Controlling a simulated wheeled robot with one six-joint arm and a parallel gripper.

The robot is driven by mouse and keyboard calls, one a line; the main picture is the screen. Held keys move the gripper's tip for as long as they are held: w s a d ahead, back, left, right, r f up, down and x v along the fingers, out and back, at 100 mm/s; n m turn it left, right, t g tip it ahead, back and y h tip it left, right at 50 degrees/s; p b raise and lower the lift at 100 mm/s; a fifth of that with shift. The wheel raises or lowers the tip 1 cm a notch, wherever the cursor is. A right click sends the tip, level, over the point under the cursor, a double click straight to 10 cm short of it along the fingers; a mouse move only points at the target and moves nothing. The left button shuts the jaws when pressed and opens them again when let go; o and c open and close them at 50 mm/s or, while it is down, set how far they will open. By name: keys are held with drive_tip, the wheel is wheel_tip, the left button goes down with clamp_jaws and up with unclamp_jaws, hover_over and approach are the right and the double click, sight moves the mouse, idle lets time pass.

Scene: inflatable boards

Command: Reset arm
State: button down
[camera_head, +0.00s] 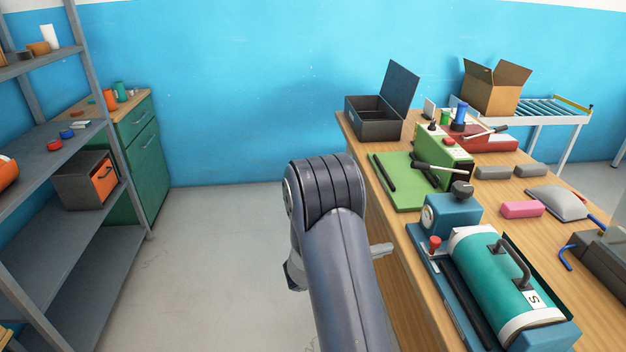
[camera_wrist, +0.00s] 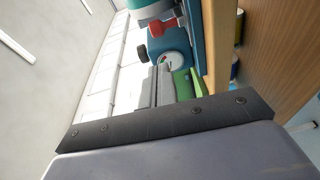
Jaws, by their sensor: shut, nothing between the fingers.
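My arm (camera_head: 340,250) reaches up in the middle of the head view, beside the near left edge of the wooden workbench (camera_head: 400,270). My gripper (camera_wrist: 164,82) shows in the wrist view with its two grey fingers together, shut and empty. In the head view a small grey tip sticks out to the right of the arm, and the rest of the gripper is hidden behind the arm.
On the bench stand a teal cylinder machine (camera_head: 490,275), a blue gauge block (camera_head: 450,215), a green press (camera_head: 440,160) and an open dark box (camera_head: 375,120). A grey shelf (camera_head: 60,255) and green cabinet (camera_head: 148,165) stand left. The floor (camera_head: 220,260) between is clear.

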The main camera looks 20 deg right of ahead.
drive_tip(key=d, duration=0.3)
drive_tip(key=d+p, duration=0.1)
drive_tip(key=d, duration=0.3)
drive_tip(key=s+d+p, duration=0.1)
drive_tip(key=d, duration=0.2)
drive_tip(key=shift+d, duration=0.3)
